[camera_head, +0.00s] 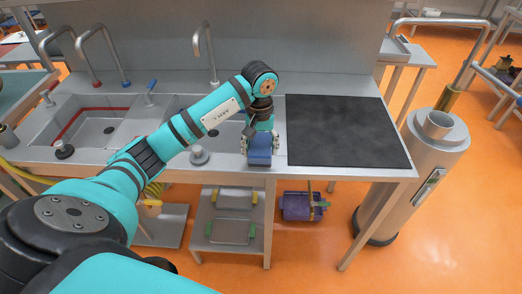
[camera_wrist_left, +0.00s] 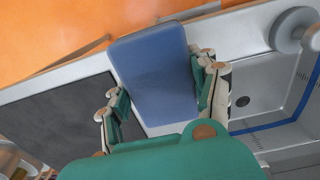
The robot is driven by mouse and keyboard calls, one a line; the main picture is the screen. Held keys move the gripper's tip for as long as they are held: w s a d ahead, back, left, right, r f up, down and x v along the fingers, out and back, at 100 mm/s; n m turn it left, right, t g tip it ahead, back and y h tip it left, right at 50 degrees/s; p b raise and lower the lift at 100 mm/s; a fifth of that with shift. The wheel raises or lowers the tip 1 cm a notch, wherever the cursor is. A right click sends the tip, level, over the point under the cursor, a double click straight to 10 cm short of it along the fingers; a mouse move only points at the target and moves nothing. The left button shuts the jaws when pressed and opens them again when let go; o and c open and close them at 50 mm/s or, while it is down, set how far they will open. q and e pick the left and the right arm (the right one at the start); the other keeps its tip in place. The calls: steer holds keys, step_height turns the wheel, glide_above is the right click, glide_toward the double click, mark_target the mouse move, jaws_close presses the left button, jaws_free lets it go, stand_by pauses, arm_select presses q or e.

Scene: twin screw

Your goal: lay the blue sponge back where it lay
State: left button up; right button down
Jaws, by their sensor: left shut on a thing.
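The blue sponge (camera_head: 259,158) is a flat rounded block, low at the front of the steel counter between the right sink and the black mat. My left gripper (camera_head: 261,144) points down and is shut on it. In the left wrist view the sponge (camera_wrist_left: 157,75) lies between the two fingers of my left gripper (camera_wrist_left: 160,95). It is just over or on the steel strip near the counter's front edge; I cannot tell whether it touches the steel. My right gripper is not in view.
A black mat (camera_head: 345,130) lies right of the sponge. Two sinks (camera_head: 90,125) with tall taps (camera_head: 205,50) are on the left. A grey plug or knob (camera_head: 199,155) stands left of the gripper. A steel cylinder (camera_head: 432,140) stands at the right. The counter's front edge is close.

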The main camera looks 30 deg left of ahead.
arm_select(q)
steer(key=shift+w+f, duration=0.15)
steer(key=shift+w, duration=0.1)
step_height(320, 180, down, 3)
steer(key=shift+r+p, duration=0.2)
steer(key=shift+p, duration=0.65)
steer(key=shift+f, duration=0.25)
steer(key=shift+f, duration=0.1)
steer(key=shift+f, duration=0.1)
steer(key=o, duration=1.1)
steer(key=shift+c, duration=0.2)
